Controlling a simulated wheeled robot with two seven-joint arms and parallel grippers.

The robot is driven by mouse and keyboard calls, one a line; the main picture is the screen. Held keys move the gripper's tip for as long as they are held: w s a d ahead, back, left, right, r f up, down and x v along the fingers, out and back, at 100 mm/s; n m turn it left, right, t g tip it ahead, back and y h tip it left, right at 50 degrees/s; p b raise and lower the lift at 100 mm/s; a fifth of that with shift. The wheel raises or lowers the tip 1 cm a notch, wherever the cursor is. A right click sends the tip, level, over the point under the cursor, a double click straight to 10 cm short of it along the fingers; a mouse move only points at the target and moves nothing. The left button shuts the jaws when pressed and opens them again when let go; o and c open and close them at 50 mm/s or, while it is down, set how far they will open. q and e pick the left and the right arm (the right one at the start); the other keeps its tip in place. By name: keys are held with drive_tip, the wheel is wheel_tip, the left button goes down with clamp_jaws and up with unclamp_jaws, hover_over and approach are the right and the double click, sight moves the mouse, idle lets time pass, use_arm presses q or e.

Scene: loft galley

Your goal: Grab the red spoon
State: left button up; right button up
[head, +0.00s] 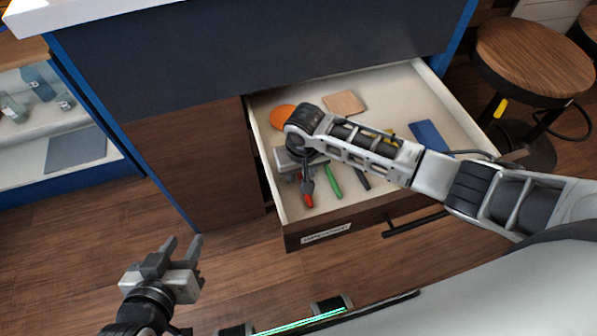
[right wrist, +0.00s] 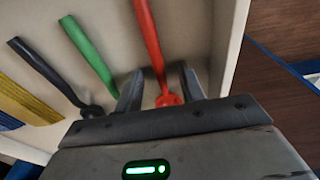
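The red spoon (head: 308,200) lies in the open drawer (head: 443,92), near its front left corner, partly hidden under my right gripper in the head view. In the right wrist view, the red spoon (right wrist: 150,38) runs down between the two fingers of my right gripper (right wrist: 159,75). Those fingers are apart, one on each side of the spoon, with gaps visible. My left gripper (head: 181,246) is open and empty, outside the drawer above the wooden floor.
The drawer also holds a green utensil (head: 333,181), a black utensil (right wrist: 45,68), an orange disc (head: 282,117), a tan board (head: 344,103), a yellow item (right wrist: 25,102) and a blue item (head: 430,138). A stool (head: 533,58) stands right of the drawer.

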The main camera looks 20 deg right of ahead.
clamp_jaws()
drive_tip(key=shift+r, duration=0.15)
